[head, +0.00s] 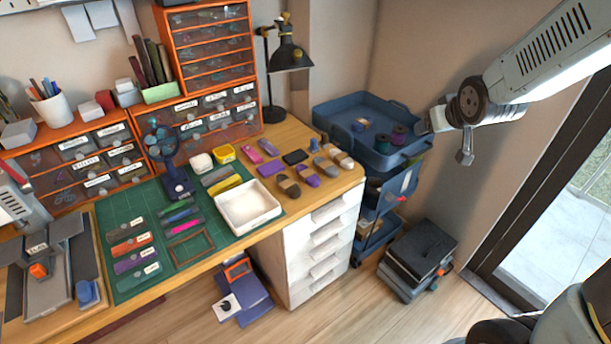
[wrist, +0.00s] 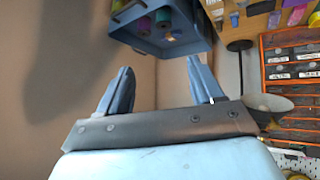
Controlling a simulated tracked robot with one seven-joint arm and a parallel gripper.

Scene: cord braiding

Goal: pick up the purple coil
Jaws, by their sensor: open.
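A small dark purple coil (head: 382,142) lies in the blue top tray (head: 345,134) of the cart, next to a teal-green coil (head: 400,133). In the wrist view a magenta-purple round coil (wrist: 143,26) shows in the same tray (wrist: 185,45), beside a green one (wrist: 162,14); it looks like the same coil. My gripper (wrist: 160,78) is open and empty, its two blue fingers apart, with the tray beyond the fingertips.
The wooden desk left of the cart holds a white tray (head: 248,222), a black lamp (head: 290,58) and several small purple and grey pieces. Dark boxes (head: 420,258) stand on the floor. A wall is behind the cart, a glass door (head: 570,220) to the right.

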